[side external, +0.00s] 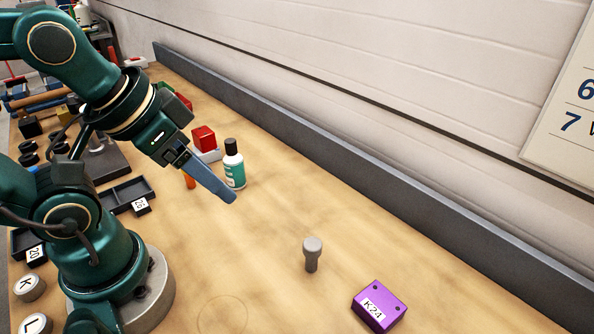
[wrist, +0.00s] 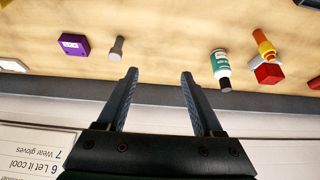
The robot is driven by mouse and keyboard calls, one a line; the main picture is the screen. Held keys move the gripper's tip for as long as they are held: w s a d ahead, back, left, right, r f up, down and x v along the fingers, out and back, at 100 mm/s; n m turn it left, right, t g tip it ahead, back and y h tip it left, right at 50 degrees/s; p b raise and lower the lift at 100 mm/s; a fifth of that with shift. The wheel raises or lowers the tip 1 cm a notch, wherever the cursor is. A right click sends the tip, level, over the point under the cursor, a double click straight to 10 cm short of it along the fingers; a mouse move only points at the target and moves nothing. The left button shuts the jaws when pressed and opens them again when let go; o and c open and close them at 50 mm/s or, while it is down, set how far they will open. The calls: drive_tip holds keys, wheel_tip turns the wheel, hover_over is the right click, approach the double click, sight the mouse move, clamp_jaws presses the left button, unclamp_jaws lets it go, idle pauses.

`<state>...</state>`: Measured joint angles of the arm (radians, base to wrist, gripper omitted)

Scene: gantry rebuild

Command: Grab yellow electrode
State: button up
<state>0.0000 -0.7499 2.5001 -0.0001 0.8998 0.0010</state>
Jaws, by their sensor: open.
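A yellow and orange upright piece (wrist: 263,43), which looks like the yellow electrode, stands at the right of the wrist view beside a red block. In the side external view only an orange part (side external: 190,181) shows below my gripper; the rest is hidden behind it. My gripper (side external: 231,197) points down and right above the bench, its blue fingers overlapping in that view. In the wrist view my gripper (wrist: 158,74) has its two fingers apart with nothing between them. The yellow piece is off to the right of the fingers.
A teal-labelled bottle (side external: 233,165) with a black cap stands close behind the fingers. The red block (side external: 203,138) sits on a pale base. A grey knob-headed peg (side external: 312,253) and a purple K24 box (side external: 379,306) stand farther right. A grey rail (side external: 400,210) runs along the wall.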

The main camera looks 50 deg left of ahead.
drive_tip(key=w+a+f+m+g+y, duration=0.1)
drive_tip(key=a+f+m+g+y, duration=0.1)
drive_tip(key=a+m+g+y, duration=0.75)
drive_tip(key=w+a+f+m+y, duration=0.1)
drive_tip(key=f, duration=0.1)
drive_tip(key=w+a+f+m+y, duration=0.1)
drive_tip(key=w+a+f+m, duration=0.1)
drive_tip(key=w+a+f+m+t+y, duration=0.1)
drive_tip(key=f+m, duration=0.1)
drive_tip(key=f, duration=0.1)
drive_tip(key=shift+w+a, duration=0.3)
drive_tip(key=shift+w, duration=0.05)
drive_tip(key=shift+s+f+m+y, duration=0.25)
drive_tip(key=shift+f+m+y, duration=0.1)
drive_tip(key=shift+f, duration=0.2)
drive_tip(key=x, duration=0.6)
drive_tip(key=shift+x, duration=2.9)
clamp_jaws()
